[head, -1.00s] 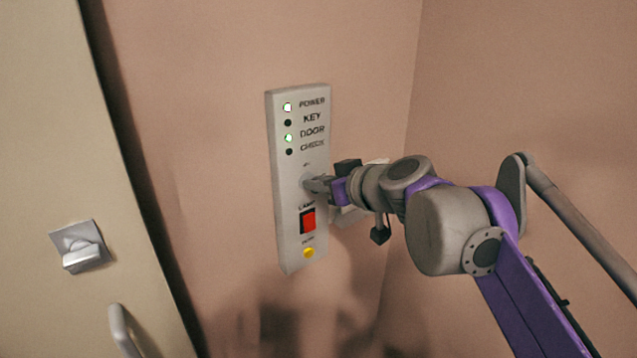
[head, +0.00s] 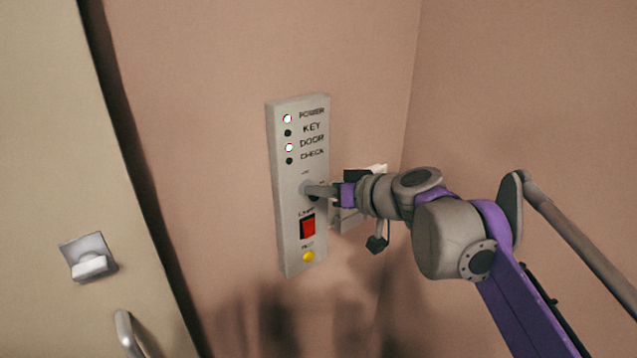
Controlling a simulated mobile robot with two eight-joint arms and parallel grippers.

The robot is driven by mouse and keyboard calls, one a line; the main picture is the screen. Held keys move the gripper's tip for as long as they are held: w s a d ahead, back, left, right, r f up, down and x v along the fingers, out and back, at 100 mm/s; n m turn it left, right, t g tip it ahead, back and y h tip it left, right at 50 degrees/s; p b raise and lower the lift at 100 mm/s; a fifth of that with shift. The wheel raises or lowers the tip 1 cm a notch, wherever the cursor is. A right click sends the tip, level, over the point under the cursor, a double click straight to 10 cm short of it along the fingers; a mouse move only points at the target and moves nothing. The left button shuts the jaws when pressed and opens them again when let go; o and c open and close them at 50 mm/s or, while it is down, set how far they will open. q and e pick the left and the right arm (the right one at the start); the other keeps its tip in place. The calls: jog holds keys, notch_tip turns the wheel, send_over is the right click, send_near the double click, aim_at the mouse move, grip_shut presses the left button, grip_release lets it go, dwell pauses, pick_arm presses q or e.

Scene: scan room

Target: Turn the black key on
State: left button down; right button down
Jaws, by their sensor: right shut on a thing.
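A grey control panel (head: 290,230) is fixed upright on the pinkish wall. Its POWER and DOOR lights glow green; its KEY and CHECK lights are dark. My right gripper (head: 318,191) is at the key switch (head: 306,187) in the middle of the panel, shut on the black key. The key is mostly hidden by the fingers, and I cannot make out its angle. My left gripper is not in view.
Below the key switch are a red lamp switch (head: 307,227) and a yellow button (head: 308,257). At the left is a beige door (head: 60,140) with a latch (head: 88,258) and a handle (head: 126,330). A wall corner lies to the right of the panel.

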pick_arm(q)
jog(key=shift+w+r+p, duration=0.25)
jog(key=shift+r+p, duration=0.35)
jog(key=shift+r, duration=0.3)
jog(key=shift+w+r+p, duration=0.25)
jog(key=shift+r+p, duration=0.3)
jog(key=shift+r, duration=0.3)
pick_arm(e)
jog(key=shift+w+d+f+m+y, duration=0.1)
jog(key=shift+d+f+m+y, duration=0.1)
jog(key=shift+m+y, duration=1.25)
jog(key=shift+w+d+f+m+y, duration=0.1)
jog(key=shift+f+m+y, duration=0.3)
jog(key=shift+m, duration=1.9)
jog(key=shift+w+d+f+m+y, duration=0.1)
jog(key=shift+m+y, duration=1.05)
jog(key=shift+m, duration=0.7)
jog(key=c, duration=1)
grip_release()
jog(key=shift+g, duration=0.4)
jog(key=shift+o, duration=0.2)
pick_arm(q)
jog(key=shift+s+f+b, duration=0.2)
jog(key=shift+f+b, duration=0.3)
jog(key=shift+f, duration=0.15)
pick_arm(e)
jog(key=v, duration=1)
jog(key=shift+s+d, duration=0.25)
jog(key=shift+d, duration=0.05)
